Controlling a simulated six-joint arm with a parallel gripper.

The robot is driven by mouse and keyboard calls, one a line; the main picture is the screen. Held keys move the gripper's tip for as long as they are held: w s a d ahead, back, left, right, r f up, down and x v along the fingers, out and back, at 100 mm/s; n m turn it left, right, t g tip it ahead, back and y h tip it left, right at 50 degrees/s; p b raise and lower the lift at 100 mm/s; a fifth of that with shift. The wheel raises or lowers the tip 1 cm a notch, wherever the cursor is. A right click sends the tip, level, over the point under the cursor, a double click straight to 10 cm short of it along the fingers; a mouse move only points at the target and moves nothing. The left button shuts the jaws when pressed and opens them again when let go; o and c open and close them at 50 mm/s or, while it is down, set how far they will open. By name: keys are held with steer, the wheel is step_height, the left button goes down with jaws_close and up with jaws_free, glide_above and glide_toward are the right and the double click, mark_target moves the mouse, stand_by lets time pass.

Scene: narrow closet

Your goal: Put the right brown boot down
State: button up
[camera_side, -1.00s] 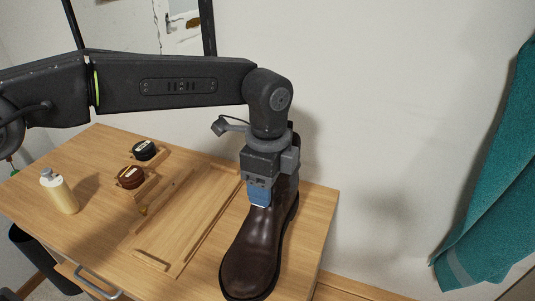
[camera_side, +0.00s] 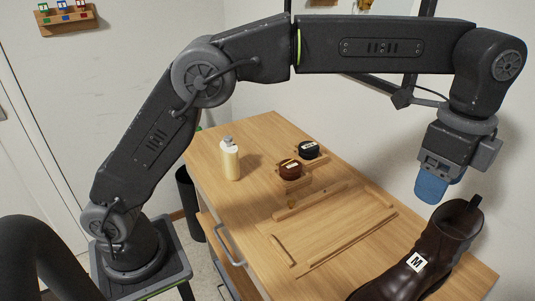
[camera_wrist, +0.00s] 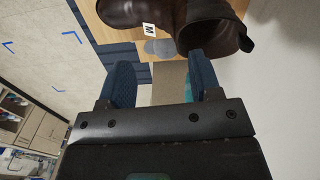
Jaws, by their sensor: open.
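A dark brown boot (camera_side: 440,245) stands on the right part of the wooden table top (camera_side: 240,140). Its shaft opening faces up and its toe runs to the lower left, cut off by the frame edge. A white label with an M (camera_side: 416,262) is on its side. In the wrist view the boot (camera_wrist: 215,22) is at the top, with one fingertip overlapping its shaft. My gripper (camera_side: 436,188) is open and empty, just above and left of the shaft top. Its two blue fingers (camera_wrist: 163,75) are spread in the wrist view. Only one boot is in view.
A shallow wooden tray (camera_side: 290,258) lies left of the boot, with bare middle. Behind it are a brown jar (camera_side: 290,170) and a black jar (camera_side: 308,150). A cream bottle (camera_side: 230,160) stands at the back left. The wall is close behind the boot.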

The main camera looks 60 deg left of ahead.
steer(key=s+a+r+n+t, duration=0.15)
steer(key=s+a+n, duration=0.25)
steer(key=a, duration=0.4)
steer(key=s+a+r+n+t, duration=0.1)
steer(key=s+a+r+n, duration=0.25)
steer(key=a, duration=0.55)
steer(key=s+a+f+n+t, duration=0.1)
steer(key=s+a+f+n, duration=0.3)
steer(key=s, duration=0.3)
steer(key=s+a+f+n+t, duration=0.2)
steer(key=s+a+f+n, duration=0.3)
steer(key=s, duration=0.2)
steer(key=shift+s, duration=0.35)
steer(key=shift+a+n, duration=0.1)
steer(key=shift+n, duration=0.15)
